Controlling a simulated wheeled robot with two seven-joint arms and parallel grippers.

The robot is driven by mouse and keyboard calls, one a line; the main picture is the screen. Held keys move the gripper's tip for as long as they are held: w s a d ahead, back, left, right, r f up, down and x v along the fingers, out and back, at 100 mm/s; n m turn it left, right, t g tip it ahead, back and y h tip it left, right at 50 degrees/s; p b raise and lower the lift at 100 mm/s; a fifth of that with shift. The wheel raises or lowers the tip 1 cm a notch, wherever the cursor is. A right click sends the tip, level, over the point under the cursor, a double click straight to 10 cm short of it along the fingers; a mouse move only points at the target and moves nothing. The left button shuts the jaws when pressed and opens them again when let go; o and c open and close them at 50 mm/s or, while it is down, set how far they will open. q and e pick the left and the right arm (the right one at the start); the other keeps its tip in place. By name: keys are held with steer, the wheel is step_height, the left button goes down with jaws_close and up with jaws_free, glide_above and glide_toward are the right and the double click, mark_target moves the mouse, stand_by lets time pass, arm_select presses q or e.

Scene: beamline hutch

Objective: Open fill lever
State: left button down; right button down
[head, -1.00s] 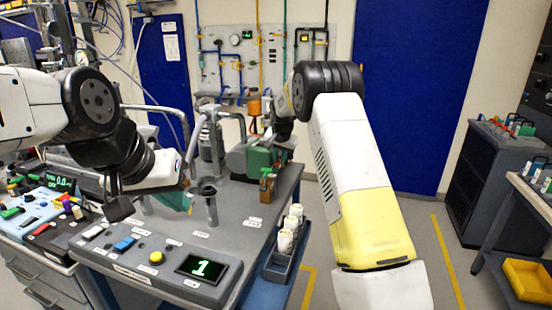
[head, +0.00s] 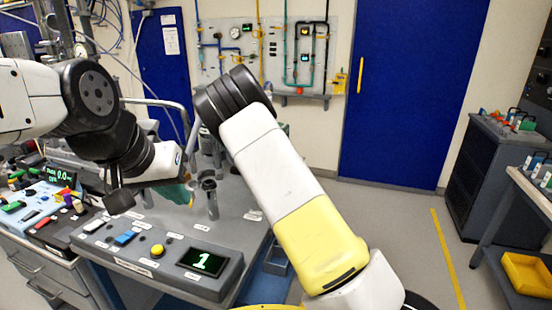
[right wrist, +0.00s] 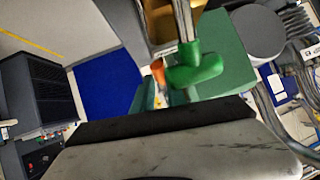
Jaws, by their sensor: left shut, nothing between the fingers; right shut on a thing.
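A lever with a green T-shaped handle (right wrist: 195,68) on a metal rod shows in the right wrist view, by a green housing (right wrist: 222,45). I take it for the fill lever. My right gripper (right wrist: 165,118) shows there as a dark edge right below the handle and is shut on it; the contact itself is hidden. In the head view my right forearm hides this gripper and most of the green machine. My left gripper (head: 120,202) is shut and empty, above the left end of the control panel (head: 160,262).
A grey cabinet (head: 492,165) and a yellow tray (head: 527,274) are at right. The floor between is clear.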

stand_by(0.4)
steer(key=c, duration=1.6)
jaws_free()
steer(key=shift+f, duration=0.1)
steer(key=v, duration=0.8)
